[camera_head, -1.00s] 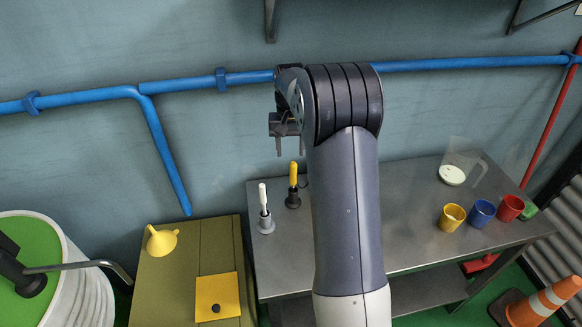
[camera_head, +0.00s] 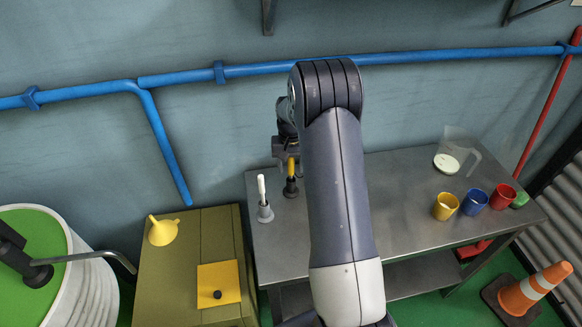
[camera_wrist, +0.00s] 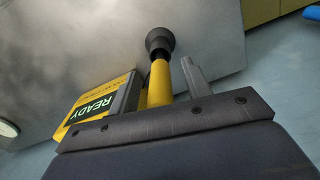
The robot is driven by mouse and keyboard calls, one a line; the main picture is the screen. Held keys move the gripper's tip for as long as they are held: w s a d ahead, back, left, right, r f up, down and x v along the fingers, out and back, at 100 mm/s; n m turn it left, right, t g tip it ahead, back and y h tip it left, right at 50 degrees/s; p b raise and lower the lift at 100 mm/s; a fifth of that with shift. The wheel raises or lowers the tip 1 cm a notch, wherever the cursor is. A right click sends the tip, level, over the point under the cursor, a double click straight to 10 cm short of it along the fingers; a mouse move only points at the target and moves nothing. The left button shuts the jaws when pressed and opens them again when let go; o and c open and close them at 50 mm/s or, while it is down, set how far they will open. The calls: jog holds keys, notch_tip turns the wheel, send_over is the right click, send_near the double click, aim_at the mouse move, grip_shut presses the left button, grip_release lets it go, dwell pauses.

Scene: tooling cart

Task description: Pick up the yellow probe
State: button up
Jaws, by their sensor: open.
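The yellow probe (camera_head: 291,166) stands upright in a dark holder (camera_head: 290,188) at the back left of the metal table. My gripper (camera_head: 287,158) is open at the probe's upper end, and my arm hides part of that area. In the wrist view the yellow probe (camera_wrist: 160,84) lies between the two fingers of my gripper (camera_wrist: 161,72), with the dark holder (camera_wrist: 160,41) beyond them. I cannot tell whether either finger touches it.
A white probe (camera_head: 262,188) stands in a grey holder (camera_head: 265,213) close on the left. A yellow device reading READY (camera_wrist: 88,108) shows in the wrist view. Yellow (camera_head: 445,206), blue (camera_head: 474,202) and red (camera_head: 502,197) cups and a clear jug (camera_head: 455,153) stand at the right.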

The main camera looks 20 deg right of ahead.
grip_shut()
dwell(0.3)
jog(key=shift+r, duration=0.1)
